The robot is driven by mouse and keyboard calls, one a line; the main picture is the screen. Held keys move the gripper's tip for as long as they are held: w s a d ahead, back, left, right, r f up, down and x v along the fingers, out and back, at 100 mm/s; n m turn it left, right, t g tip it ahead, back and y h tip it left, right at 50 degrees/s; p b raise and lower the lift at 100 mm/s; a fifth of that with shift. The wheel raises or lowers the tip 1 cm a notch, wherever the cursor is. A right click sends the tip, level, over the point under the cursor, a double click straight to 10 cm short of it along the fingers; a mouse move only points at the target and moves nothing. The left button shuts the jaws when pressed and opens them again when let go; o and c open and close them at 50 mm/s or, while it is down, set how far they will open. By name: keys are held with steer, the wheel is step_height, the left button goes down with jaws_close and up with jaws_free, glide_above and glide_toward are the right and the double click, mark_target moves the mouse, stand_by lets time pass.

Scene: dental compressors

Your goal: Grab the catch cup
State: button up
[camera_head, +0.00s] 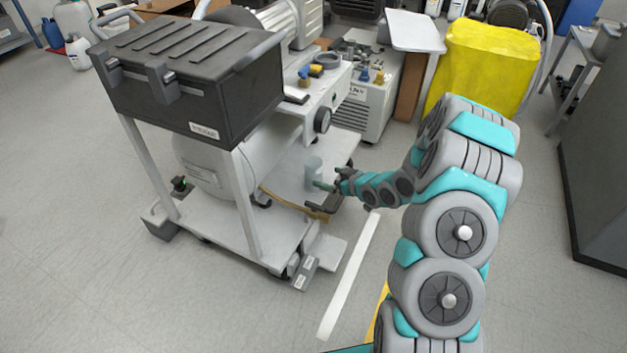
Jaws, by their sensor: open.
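The catch cup looks to be the small translucent greenish cup (313,167) standing upright on the low shelf of the compressor cart, below the round knob. My gripper (322,192) reaches in from the right at the cup's lower right side. Its jaws are open, and its fingers point left toward the cup. A finger overlaps the lower edge of the cup in the picture. I cannot tell whether it touches the cup or is just in front of it. The far side of the cup is hidden.
The compressor cart (246,200) carries a black toolbox (190,75) on its upper left. A yellow bag-like cover (483,68) and a white unit (365,100) stand behind. The floor in front is mostly clear.

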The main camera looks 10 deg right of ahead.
mark_target(319, 177)
steer(key=shift+a+f+t+y, duration=0.15)
steer(key=shift+f+t+y, duration=0.05)
steer(key=shift+f, duration=0.25)
steer(key=shift+a+f+t+y, duration=0.15)
steer(key=shift+f+t+y, duration=0.05)
steer(key=shift+f, duration=0.25)
steer(key=shift+w+a+f, duration=0.2)
steer(key=shift+w, duration=0.05)
steer(key=shift+b+x, duration=0.45)
steer(key=shift+x, duration=3.15)
steer(key=shift+w+d+r, duration=0.1)
steer(key=shift+w+r, duration=0.05)
steer(key=shift+r, duration=0.05)
steer(key=c, duration=1.3)
